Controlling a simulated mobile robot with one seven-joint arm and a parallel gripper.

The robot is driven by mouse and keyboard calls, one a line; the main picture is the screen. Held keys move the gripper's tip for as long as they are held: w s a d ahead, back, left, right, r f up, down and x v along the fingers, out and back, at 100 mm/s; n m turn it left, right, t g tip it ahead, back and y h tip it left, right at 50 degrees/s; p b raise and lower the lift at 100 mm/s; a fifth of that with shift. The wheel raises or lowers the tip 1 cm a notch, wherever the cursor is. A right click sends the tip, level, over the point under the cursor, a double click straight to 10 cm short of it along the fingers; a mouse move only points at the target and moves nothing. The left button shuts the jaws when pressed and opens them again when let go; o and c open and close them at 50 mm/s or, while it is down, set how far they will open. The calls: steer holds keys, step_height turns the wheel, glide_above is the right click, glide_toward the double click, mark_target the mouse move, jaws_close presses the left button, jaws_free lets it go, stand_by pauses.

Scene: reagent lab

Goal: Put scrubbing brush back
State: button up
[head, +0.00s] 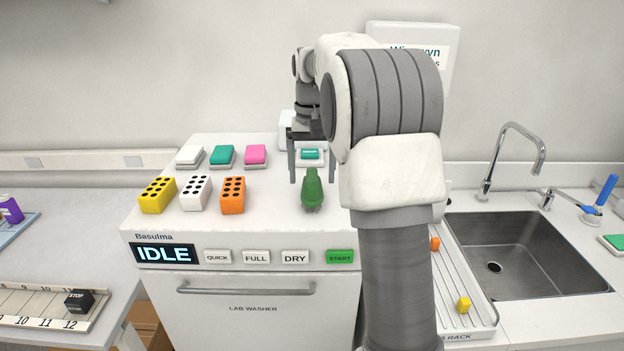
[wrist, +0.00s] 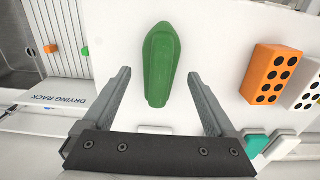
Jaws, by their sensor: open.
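A long green object with a narrow end and rounded back, seemingly the scrubbing brush (head: 313,195), lies on the white top of the lab washer (head: 270,225). It also shows in the wrist view (wrist: 163,65). My gripper (head: 312,178) is open and empty over it, pointing down. In the wrist view my two fingers (wrist: 160,73) stand on either side of the green object, with a gap on both sides. How high the fingertips are above the washer top is hard to tell.
Yellow, white and orange (head: 232,195) blocks with holes stand left of the gripper. White, teal and pink (head: 255,155) pads on small bases stand behind them, and a teal pad (head: 311,154) behind the brush. A drying rack (head: 465,285) and sink (head: 530,255) are at right.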

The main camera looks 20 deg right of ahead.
mark_target(312, 177)
step_height(312, 177, up, 10)
steer(key=p, duration=0.1)
